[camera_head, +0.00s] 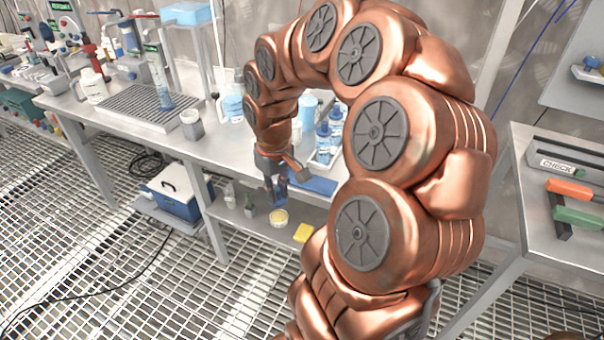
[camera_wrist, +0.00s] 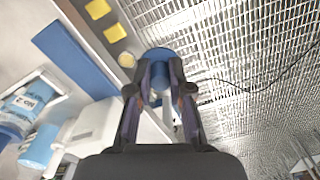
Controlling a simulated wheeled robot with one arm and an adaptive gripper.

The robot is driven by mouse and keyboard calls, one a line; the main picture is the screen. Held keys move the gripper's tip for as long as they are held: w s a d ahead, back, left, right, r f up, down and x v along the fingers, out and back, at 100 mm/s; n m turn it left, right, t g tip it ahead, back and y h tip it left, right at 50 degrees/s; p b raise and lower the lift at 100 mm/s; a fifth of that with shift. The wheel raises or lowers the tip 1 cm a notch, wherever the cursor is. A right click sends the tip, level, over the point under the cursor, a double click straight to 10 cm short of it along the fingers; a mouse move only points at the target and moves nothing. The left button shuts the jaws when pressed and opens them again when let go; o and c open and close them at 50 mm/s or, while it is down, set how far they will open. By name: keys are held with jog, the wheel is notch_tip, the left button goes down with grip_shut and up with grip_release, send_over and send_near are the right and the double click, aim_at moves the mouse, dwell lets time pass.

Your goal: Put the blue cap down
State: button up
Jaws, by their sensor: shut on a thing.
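My gripper (camera_wrist: 160,72) is shut on the blue cap (camera_wrist: 157,54), a round blue piece between the fingertips in the wrist view. In the head view my gripper (camera_head: 277,190) hangs at the front edge of the steel bench (camera_head: 228,157), left of a flat blue mat (camera_head: 312,184). The cap is small and hard to separate from the fingers there. The blue mat also shows in the wrist view (camera_wrist: 75,55), to the left of the cap and apart from it.
A white tray (camera_head: 318,166) with blue-capped bottles (camera_head: 322,142) stands behind the mat. A grey cup (camera_head: 192,125) stands on the bench to the left. A blue cooler box (camera_head: 176,191) sits below left.

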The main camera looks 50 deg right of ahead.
jog(key=w+d+p, duration=0.1)
jog(key=w+d, duration=0.1)
jog(key=d, duration=0.2)
jog(key=w+d+f+p, duration=0.1)
jog(key=w+d, duration=0.1)
jog(key=d, duration=0.2)
jog(key=w+d+p, duration=0.1)
jog(key=w+d, duration=0.1)
jog(key=d, duration=0.3)
jog(key=shift+w+d+f, duration=0.1)
jog(key=shift+w+f, duration=0.1)
jog(key=shift+w, duration=0.2)
jog(key=shift+d+f+p, duration=0.1)
jog(key=shift+f+p, duration=0.3)
jog(key=shift+f, duration=1.4)
jog(key=shift+f, duration=0.1)
jog(key=o, duration=0.4)
jog(key=shift+c, duration=0.2)
jog(key=o, duration=0.5)
